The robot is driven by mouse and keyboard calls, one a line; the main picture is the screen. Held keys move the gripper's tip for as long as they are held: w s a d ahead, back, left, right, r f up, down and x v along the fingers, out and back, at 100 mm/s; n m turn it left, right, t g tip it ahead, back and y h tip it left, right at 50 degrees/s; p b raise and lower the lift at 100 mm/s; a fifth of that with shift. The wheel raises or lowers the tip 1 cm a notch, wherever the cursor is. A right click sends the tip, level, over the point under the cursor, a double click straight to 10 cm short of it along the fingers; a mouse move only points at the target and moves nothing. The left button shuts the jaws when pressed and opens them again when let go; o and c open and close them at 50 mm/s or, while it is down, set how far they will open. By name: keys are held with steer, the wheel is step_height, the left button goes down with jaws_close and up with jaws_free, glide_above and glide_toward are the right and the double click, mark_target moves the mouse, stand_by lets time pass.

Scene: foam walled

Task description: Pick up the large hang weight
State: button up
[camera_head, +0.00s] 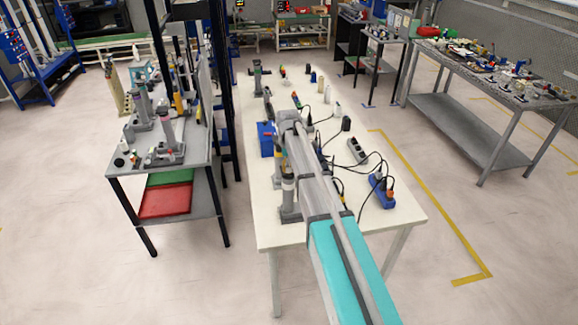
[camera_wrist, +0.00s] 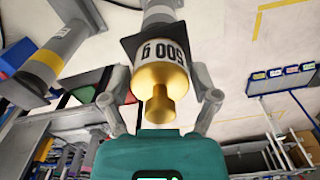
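The large hang weight (camera_wrist: 158,72) is a gold-coloured, stepped piece with a pale band marked "500 g" in the wrist view. Its wide end is against a dark square plate (camera_wrist: 128,45) on a grey-white stand. My gripper (camera_wrist: 160,85) has one finger on each side of the weight, close to its sides. I cannot tell whether the fingers press on it or leave a small gap. In the head view my arm hides the gripper and the weight.
A white table (camera_head: 400,215) lies under my arm, with a power strip (camera_head: 357,151), cables and a blue-based device (camera_head: 382,192). A grey stand (camera_head: 289,205) is close left of my arm. A yellow-banded post (camera_wrist: 45,60) is left of my gripper.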

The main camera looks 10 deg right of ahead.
steer(key=c, duration=0.8)
steer(key=shift+r, duration=0.15)
step_height(320, 180, up, 3)
steer(key=p, duration=0.3)
steer(key=shift+s+a+r+p, duration=1)
steer(key=shift+s+r+p, duration=0.65)
steer(key=shift+s, duration=0.45)
steer(key=shift+s+a+r+p, duration=1)
steer(key=shift+s+r+p, duration=0.65)
steer(key=shift+s, duration=0.5)
steer(key=shift+s+a+r+p, duration=1)
steer(key=shift+s+r+p, duration=0.65)
steer(key=shift+s, duration=0.45)
steer(key=shift+f, duration=0.1)
